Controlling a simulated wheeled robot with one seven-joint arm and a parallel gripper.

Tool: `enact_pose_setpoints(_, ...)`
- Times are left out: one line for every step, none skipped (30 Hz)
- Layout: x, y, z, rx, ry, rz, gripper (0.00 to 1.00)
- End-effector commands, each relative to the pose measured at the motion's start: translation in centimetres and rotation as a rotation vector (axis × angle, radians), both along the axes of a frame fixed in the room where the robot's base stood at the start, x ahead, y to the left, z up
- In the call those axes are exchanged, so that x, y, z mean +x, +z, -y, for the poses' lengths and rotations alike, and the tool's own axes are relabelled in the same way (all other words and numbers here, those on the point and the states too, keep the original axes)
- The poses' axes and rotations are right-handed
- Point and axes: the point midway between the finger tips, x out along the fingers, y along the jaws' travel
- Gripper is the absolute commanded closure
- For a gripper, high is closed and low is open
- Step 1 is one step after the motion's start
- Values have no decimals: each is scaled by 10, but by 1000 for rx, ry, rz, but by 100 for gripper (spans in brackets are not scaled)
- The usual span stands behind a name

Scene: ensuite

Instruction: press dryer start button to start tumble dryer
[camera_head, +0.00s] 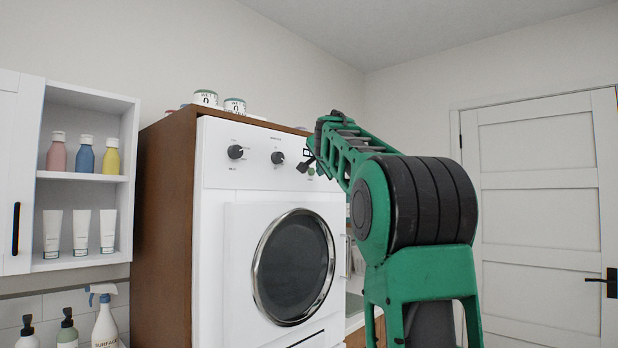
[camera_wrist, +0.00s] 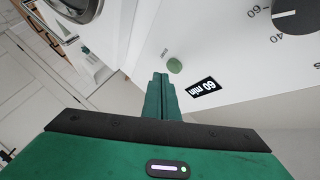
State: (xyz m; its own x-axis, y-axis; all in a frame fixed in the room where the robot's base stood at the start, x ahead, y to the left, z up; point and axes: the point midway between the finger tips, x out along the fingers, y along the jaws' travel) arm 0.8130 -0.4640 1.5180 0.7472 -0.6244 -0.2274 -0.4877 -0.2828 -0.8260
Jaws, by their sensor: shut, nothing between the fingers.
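The white tumble dryer (camera_head: 218,230) stands in a brown wooden surround, with its round glass door (camera_head: 293,267) shut. Its control panel has two black knobs. The green start button (camera_wrist: 175,65) shows in the wrist view beside a black display reading "60 min" (camera_wrist: 203,87). In the head view the button (camera_head: 311,171) is a small green spot partly hidden by my arm. My green gripper (camera_wrist: 160,78) is shut and empty. Its fingertips are close to the button, just left of and below it in the wrist view. I cannot tell whether they touch the panel.
Tins (camera_head: 234,106) stand on top of the surround. A shelf (camera_head: 82,177) with bottles and tubes is at the left. A surface spray bottle (camera_head: 105,320) and pump bottles stand below it. A white door (camera_head: 540,210) closes the wall at the right.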

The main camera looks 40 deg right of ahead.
Motion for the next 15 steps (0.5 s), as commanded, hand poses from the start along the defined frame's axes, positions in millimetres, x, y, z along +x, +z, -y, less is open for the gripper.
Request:
enact_pose_setpoints(1, 0, 0, 0, 0, 0, 100)
enact_pose_setpoints(2, 0, 0, 0, 0, 0, 100)
enact_pose_setpoints(3, 0, 0, 0, 0, 0, 100)
enact_pose_setpoints(4, 0, 0, 0, 0, 0, 100)
enact_pose_setpoints(5, 0, 0, 0, 0, 0, 100)
enact_pose_setpoints(6, 0, 0, 0, 0, 0, 100)
enact_pose_setpoints(7, 1, 0, 0, 0, 0, 100)
enact_pose_setpoints(7, 1, 0, 0, 0, 0, 100)
enact_pose_setpoints(7, 1, 0, 0, 0, 0, 100)
enact_pose_setpoints(7, 1, 0, 0, 0, 0, 100)
enact_pose_setpoints(7, 1, 0, 0, 0, 0, 100)
enact_pose_setpoints(7, 1, 0, 0, 0, 0, 100)
enact_pose_setpoints(7, 1, 0, 0, 0, 0, 100)
enact_pose_setpoints(7, 1, 0, 0, 0, 0, 100)
enact_pose_setpoints(7, 1, 0, 0, 0, 0, 100)
